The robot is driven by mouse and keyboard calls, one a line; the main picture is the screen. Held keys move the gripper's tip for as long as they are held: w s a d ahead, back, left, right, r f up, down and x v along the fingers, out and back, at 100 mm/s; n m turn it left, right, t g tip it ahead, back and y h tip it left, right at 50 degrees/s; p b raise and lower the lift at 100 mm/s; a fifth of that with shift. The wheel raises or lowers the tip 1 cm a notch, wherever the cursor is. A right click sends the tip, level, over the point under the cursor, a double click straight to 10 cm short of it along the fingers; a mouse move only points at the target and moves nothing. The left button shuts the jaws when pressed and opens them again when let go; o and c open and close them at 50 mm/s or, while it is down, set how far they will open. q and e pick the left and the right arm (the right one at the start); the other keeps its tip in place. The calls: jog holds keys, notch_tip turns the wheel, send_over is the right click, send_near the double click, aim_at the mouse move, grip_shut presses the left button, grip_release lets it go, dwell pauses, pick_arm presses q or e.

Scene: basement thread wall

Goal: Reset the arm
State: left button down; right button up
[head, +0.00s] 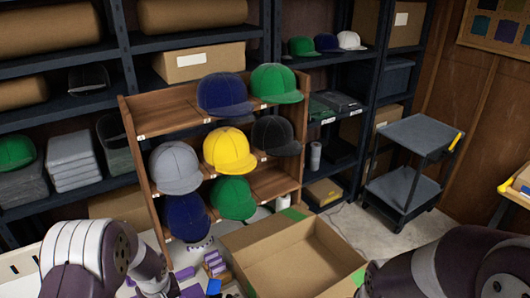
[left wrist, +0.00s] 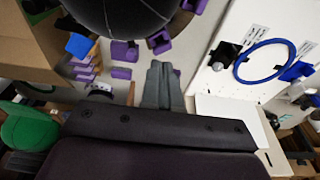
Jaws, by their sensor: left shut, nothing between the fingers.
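My left arm (head: 85,250) comes in at the lower left of the head view, in front of the cap rack; its gripper cannot be made out there. In the left wrist view my left gripper (left wrist: 163,85) has its grey fingers together with nothing between them. A dark, seamed, rounded thing like a cap (left wrist: 125,15) shows at the top of that view, beyond the fingertips; whether it is close to them is hard to tell. My right arm (head: 450,270) shows at the lower right of the head view. Its gripper is out of view.
A wooden rack (head: 140,160) holds several caps, among them a yellow cap (head: 229,150). An open cardboard box (head: 295,255) stands in front. A grey cart (head: 405,185) is at right. The wrist view shows purple blocks (left wrist: 125,50) and a white board with a blue ring (left wrist: 240,72).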

pick_arm(q)
jog(key=shift+r, duration=0.1)
jog(key=s+d+r+m+h+b, duration=0.1)
jog(key=s+d+r+m, duration=0.5)
jog(key=s+r, duration=0.6)
jog(key=shift+s+d+r, duration=0.4)
jog(key=shift+s+d, duration=0.1)
jog(key=shift+d, duration=0.45)
dwell(0.3)
